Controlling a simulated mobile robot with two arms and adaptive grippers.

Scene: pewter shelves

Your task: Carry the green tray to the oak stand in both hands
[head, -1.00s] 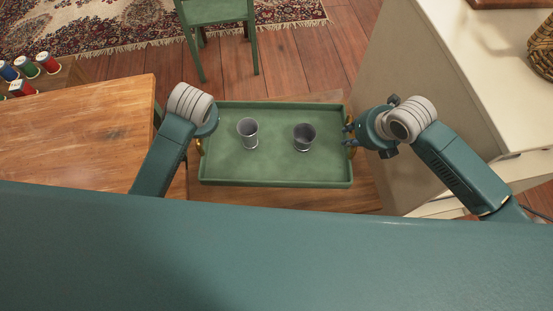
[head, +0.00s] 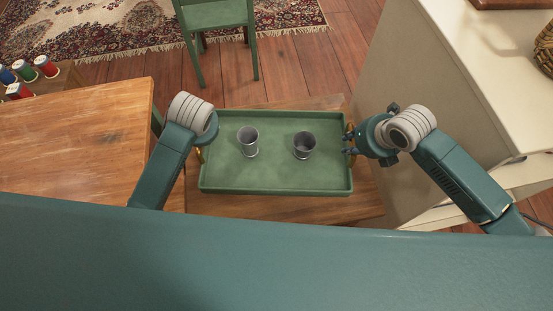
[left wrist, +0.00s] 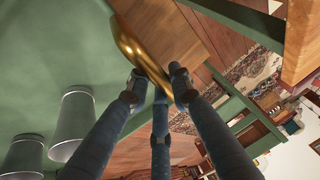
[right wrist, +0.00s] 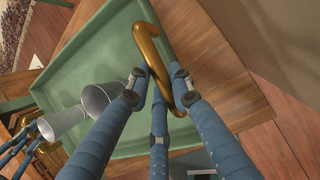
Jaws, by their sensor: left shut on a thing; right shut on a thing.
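The green tray (head: 275,183) is level in the head view, over a brown wooden top (head: 290,208); I cannot tell whether it touches that top. Two grey metal cups, a left one (head: 248,142) and a right one (head: 304,146), stand upright in the tray. My left gripper (left wrist: 157,88) is shut on the tray's left brass handle (left wrist: 130,45); its fingers are mostly hidden in the head view. My right gripper (head: 350,142) is shut on the right brass handle, which also shows in the right wrist view (right wrist: 148,36).
An orange-brown wooden table (head: 75,140) stands close on the left, with several thread spools (head: 30,75) behind it. A cream cabinet (head: 430,70) rises close on the right. A green chair (head: 215,14) and a patterned rug (head: 90,25) lie beyond, with bare floor between.

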